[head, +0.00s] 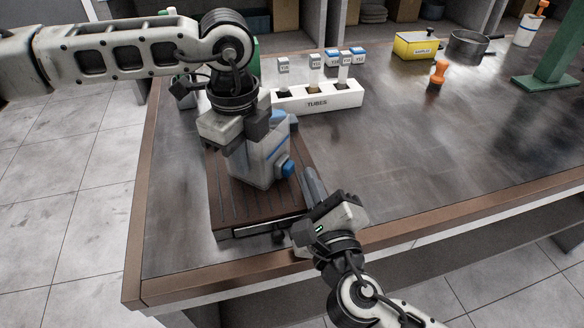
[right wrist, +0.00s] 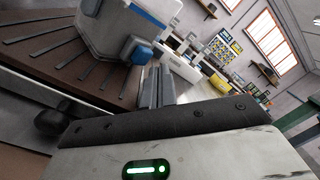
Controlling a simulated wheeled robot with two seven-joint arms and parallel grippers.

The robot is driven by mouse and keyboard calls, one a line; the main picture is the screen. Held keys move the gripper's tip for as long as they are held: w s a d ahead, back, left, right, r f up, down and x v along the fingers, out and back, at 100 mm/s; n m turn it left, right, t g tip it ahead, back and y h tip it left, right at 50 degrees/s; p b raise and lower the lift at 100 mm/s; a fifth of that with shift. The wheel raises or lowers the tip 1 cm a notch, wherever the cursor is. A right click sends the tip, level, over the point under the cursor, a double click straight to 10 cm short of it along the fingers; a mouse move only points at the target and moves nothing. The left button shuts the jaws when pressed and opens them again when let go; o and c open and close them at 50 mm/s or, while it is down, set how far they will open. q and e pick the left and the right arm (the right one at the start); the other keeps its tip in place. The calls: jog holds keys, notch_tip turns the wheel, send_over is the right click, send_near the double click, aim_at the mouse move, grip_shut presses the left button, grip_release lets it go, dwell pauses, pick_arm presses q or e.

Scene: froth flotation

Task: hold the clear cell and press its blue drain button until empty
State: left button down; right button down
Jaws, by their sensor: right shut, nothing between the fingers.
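The pale, cloudy cell (head: 258,168) stands on a brown slatted tray (head: 226,217). It has a blue stripe and a round blue drain button (head: 287,168) on its right side. My left gripper (head: 243,142) is over the top of the cell and hides much of it; its fingertips cannot be made out clearly. My right gripper (head: 311,178) is shut and empty, its fingertips just right of the button with a small gap. In the right wrist view the cell (right wrist: 105,30) and button (right wrist: 137,50) show just left of the shut fingers (right wrist: 155,82).
A white tube rack (head: 340,98) with several tubes stands behind the cell. A yellow box (head: 415,46), a dark pan (head: 466,44), an orange object (head: 438,74) and a green stand (head: 556,60) are at the back right. The tabletop to the right is clear.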

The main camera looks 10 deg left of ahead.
jog(key=shift+a, duration=0.1)
dwell(0.5)
jog(key=shift+w+a, duration=0.15)
jog(key=shift+a, duration=0.15)
jog(key=shift+w+a, duration=0.2)
jog(key=shift+a, duration=0.5)
dwell(1.5)
dwell(3.0)
jog(key=shift+s+d, duration=0.2)
jog(key=shift+d, duration=0.35)
jog(key=shift+s+d, duration=0.15)
jog(key=shift+d, duration=0.4)
jog(key=shift+s+d, duration=0.25)
jog(key=shift+d, duration=0.55)
jog(key=shift+s+d, duration=0.3)
jog(key=shift+d, duration=0.5)
jog(key=shift+s+d, duration=0.25)
jog(key=shift+d, duration=0.55)
